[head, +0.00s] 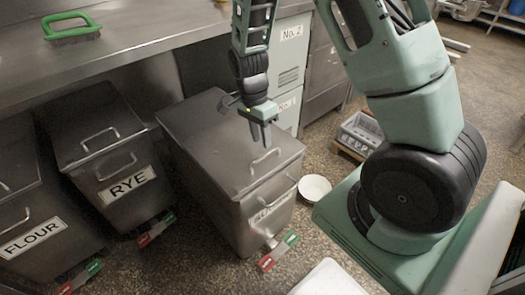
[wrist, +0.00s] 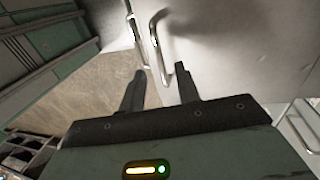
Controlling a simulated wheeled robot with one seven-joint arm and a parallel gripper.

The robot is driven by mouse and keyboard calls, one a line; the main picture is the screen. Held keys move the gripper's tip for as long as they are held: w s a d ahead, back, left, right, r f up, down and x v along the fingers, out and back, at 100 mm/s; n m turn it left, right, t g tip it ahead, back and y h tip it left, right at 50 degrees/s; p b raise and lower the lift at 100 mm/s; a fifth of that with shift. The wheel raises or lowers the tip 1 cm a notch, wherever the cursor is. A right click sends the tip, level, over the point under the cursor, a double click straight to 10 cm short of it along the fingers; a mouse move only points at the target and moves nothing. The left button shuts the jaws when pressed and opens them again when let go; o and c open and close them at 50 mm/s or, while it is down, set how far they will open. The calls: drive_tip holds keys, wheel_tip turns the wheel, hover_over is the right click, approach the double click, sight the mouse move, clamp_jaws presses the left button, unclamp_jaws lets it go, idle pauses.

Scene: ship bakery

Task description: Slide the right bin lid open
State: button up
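The right bin (head: 233,205) is a grey metal bin pulled out from under the counter, with a partly readable label on its front. Its flat lid (head: 215,135) looks shut and carries a thin bar handle (head: 265,161) near the front edge. My gripper (head: 260,143) points down just above the lid, close behind this handle.
The RYE bin (head: 100,150) and FLOUR bin (head: 35,215) stand to the left. A steel counter (head: 150,25) with a green brush (head: 70,28) overhangs at the back.

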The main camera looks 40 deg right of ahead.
drive_tip(key=shift+s+f+b, duration=0.15)
drive_tip(key=shift+s+f, duration=0.1)
drive_tip(key=shift+f, duration=0.85)
drive_tip(key=shift+s+f+b, duration=0.15)
drive_tip(key=shift+s+f, duration=0.05)
drive_tip(key=shift+f, duration=0.9)
